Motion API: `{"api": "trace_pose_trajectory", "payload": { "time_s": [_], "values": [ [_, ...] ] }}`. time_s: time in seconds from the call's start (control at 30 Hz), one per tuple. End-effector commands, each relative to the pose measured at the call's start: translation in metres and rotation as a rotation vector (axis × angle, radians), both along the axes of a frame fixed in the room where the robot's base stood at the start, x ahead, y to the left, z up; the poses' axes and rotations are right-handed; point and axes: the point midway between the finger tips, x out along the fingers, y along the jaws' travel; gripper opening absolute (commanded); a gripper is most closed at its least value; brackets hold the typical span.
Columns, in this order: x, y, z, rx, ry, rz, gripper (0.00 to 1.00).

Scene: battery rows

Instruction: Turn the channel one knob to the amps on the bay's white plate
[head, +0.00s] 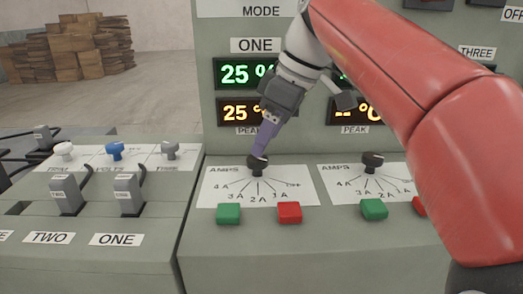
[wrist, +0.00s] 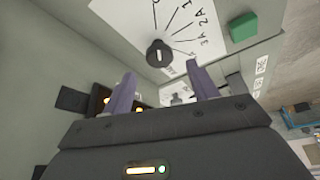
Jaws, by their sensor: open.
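The channel one knob (head: 257,168) is black and stands on a white AMPS dial plate (head: 215,195) below the ONE displays. Printed lines fan out from it to amp marks and OFF. I cannot tell which mark it points at. My gripper (head: 260,150), with purple fingers, is just above the knob in the head view. In the wrist view the fingers (wrist: 163,72) are apart and empty, and the knob (wrist: 159,53) shows beyond their tips, roughly in line with the gap.
A second AMPS knob (head: 371,162) stands to the right. Green (head: 228,214) and red (head: 289,212) buttons sit in front of the dial. The left bench has a strip with white, blue and grey knobs (head: 115,151), and labels ONE (head: 116,239) and TWO (head: 48,237).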

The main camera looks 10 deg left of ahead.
Motion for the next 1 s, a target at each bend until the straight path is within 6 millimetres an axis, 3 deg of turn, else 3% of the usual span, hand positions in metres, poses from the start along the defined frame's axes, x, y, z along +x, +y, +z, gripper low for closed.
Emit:
{"api": "trace_pose_trajectory", "payload": {
  "time_s": [0.1,0.23,0.63,0.9,1.0],
  "values": [
    [0.000,0.007,-0.021,-0.002,0.002,0.001,0.59],
    [0.002,0.013,-0.034,-0.002,0.002,-0.001,0.59],
    [0.003,0.017,-0.042,-0.001,0.000,-0.001,0.59],
    [0.003,0.017,-0.042,-0.001,0.000,-0.001,0.23],
    [0.003,0.017,-0.042,-0.001,0.000,-0.001,0.15]
  ]
}}
